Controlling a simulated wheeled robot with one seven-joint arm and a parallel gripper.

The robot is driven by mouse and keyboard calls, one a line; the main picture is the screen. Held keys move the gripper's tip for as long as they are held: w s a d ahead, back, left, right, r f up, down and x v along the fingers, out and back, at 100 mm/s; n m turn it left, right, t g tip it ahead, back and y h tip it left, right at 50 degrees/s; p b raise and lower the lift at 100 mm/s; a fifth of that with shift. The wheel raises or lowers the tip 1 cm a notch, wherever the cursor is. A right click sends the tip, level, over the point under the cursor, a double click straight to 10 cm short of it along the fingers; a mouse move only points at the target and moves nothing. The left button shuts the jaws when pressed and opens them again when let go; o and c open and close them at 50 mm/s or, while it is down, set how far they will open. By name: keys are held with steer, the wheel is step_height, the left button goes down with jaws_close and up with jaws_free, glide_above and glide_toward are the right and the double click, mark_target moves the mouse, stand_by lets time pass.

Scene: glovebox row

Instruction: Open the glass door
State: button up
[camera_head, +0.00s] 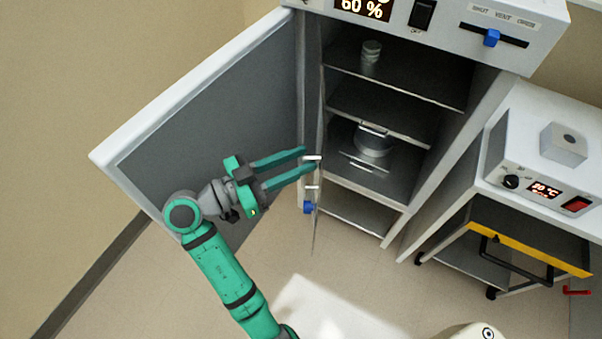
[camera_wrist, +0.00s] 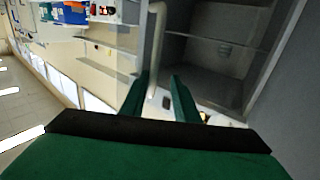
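The glass door (camera_head: 317,225) shows almost edge-on in the head view, standing out from the left side of the cabinet opening. Its handle has pale mounts (camera_head: 312,187), with a blue knob (camera_head: 308,207) below. My gripper (camera_head: 308,158) is left of the glass door, fingertips at the handle's height. A pale upright bar (camera_wrist: 157,40), apparently the handle, shows just beyond the fingertips (camera_wrist: 161,78) in the wrist view. The fingers are apart with a gap between them. I cannot tell whether they touch the handle.
A solid grey door (camera_head: 205,125) with a white edge stands open on the left, behind my arm. The cabinet shelves (camera_head: 400,75) hold a small jar (camera_head: 371,52) and a round pot (camera_head: 373,141). A white bench unit (camera_head: 545,185) with a yellow-edged front stands right. Floor is clear below the cabinet.

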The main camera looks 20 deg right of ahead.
mark_target(321, 149)
steer(key=s+r, duration=0.1)
steer(key=r, duration=0.2)
steer(key=s+a+r, duration=0.1)
steer(key=s+r, duration=0.3)
steer(key=r, duration=0.1)
steer(key=shift+a+r, duration=0.35)
steer(key=s+a+r, duration=0.2)
steer(key=s+r, duration=0.1)
steer(key=s, duration=0.5)
steer(key=shift+a+r, duration=0.15)
steer(key=shift+a, duration=0.25)
